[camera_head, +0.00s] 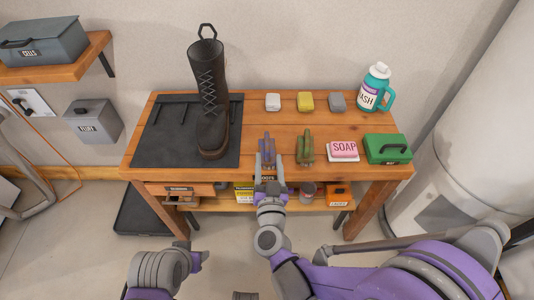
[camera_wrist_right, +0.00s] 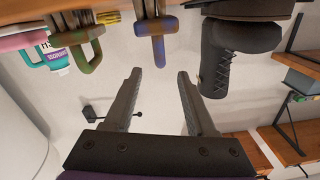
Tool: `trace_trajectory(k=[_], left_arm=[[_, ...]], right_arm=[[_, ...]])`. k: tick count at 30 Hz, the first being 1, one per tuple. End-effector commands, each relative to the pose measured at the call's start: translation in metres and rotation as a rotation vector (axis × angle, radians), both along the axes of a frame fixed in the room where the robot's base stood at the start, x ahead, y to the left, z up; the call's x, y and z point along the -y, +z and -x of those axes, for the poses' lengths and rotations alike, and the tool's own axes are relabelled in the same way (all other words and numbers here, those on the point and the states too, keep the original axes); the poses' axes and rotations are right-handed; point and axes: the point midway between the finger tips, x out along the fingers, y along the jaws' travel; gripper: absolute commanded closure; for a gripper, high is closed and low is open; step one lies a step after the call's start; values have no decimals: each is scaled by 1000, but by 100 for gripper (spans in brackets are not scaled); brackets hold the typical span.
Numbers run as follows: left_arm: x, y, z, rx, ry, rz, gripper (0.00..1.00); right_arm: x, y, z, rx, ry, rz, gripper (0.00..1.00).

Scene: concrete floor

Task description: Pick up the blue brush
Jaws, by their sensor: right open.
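The blue brush (camera_head: 267,149) is at the front of the wooden workbench, just right of the dark mat. It also shows in the right wrist view (camera_wrist_right: 157,27), where the picture is upside down. My right gripper (camera_head: 269,169) is open and empty at the bench's front edge, close to the brush and lined up with it. In the right wrist view its two fingers (camera_wrist_right: 159,77) stand apart, with the brush beyond their tips and not between them.
A green brush (camera_head: 306,147) is close to the right of the blue one. A tall black boot (camera_head: 212,110) stands on the dark mat (camera_head: 165,130). Pink soap (camera_head: 343,149), a green box (camera_head: 388,149) and a teal bottle (camera_head: 376,88) are at the right. A lower shelf (camera_head: 225,206) holds boxes.

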Motion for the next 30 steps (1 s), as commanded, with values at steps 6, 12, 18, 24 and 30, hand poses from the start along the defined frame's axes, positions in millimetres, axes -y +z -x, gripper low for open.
trace_trajectory(k=[6,12,18,24,30], left_arm=[[0,0,0,0,0,0,50],[0,-2,0,-1,0,0,50],[0,-5,0,-2,0,0,50],[0,-5,0,-2,0,0,50],[0,-5,0,-2,0,0,50]], right_arm=[[-1,0,-24,0,0,0,44],[-2,-3,-39,0,0,1,44],[-3,-5,-69,1,0,2,44],[-3,-5,-76,0,2,0,44],[-3,-5,-76,0,2,0,63]])
